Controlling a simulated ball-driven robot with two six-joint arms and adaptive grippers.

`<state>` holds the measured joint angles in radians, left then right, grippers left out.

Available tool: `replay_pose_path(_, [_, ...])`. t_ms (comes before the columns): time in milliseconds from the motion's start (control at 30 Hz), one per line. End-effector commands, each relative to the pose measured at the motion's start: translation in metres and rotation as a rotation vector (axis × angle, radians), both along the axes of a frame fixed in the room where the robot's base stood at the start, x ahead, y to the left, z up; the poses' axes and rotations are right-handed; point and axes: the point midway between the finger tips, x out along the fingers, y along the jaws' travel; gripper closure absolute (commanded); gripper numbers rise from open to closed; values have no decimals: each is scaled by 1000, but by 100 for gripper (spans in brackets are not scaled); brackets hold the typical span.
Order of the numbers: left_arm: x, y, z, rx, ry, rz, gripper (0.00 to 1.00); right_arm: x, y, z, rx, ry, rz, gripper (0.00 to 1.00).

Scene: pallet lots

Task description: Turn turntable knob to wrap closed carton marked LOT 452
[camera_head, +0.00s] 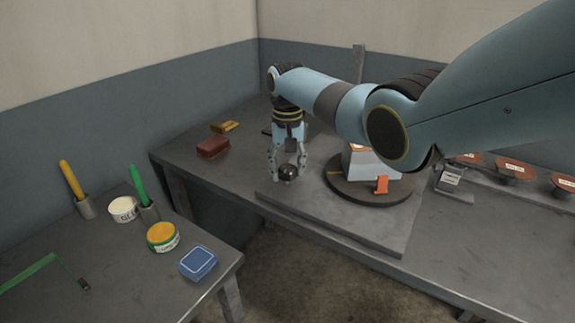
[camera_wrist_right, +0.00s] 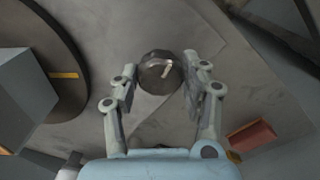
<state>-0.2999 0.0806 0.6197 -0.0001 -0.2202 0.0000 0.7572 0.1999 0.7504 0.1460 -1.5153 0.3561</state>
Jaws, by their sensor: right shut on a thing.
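A round black turntable (camera_head: 345,194) sits on a raised grey base plate, and its edge shows at the left of the right wrist view (camera_wrist_right: 75,100). A pale carton (camera_head: 362,164) with an orange tag (camera_head: 381,185) stands on it, partly hidden by my right arm; I cannot read its lot marking. A dark round knob (camera_head: 288,173) is on the plate left of the turntable; its pale pointer mark shows in the right wrist view (camera_wrist_right: 153,72). My right gripper (camera_head: 287,166) points down over the knob, shut on it, with one finger on each side. My left gripper is out of view.
A dark red block (camera_head: 212,147) and a yellow-brown item (camera_head: 225,127) lie left of the plate. Several red-brown discs (camera_head: 515,170) stand at the right. The nearer left table holds a blue box (camera_head: 197,262), tins (camera_head: 163,237) and upright coloured handles (camera_head: 139,184).

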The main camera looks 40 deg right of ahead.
Motion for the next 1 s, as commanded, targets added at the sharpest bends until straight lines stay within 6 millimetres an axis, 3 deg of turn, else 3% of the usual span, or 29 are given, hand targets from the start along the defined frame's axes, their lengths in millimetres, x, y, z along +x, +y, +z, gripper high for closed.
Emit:
replay_pose_path(67, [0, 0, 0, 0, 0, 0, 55, 1, 0, 0, -1, -3, 0, 87])
replay_pose_path(100, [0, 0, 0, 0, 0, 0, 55, 1, 0, 0, -1, -3, -1, 50])
replay_pose_path(233, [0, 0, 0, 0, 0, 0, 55, 1, 0, 0, 0, -2, -1, 33])
replay_pose_path(633, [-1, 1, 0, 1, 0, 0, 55, 2, -1, 9, -2, -5, -1, 31])
replay_pose_path(1000, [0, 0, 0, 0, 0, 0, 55, 2, -1, 86, -1, -6, -1, 31])
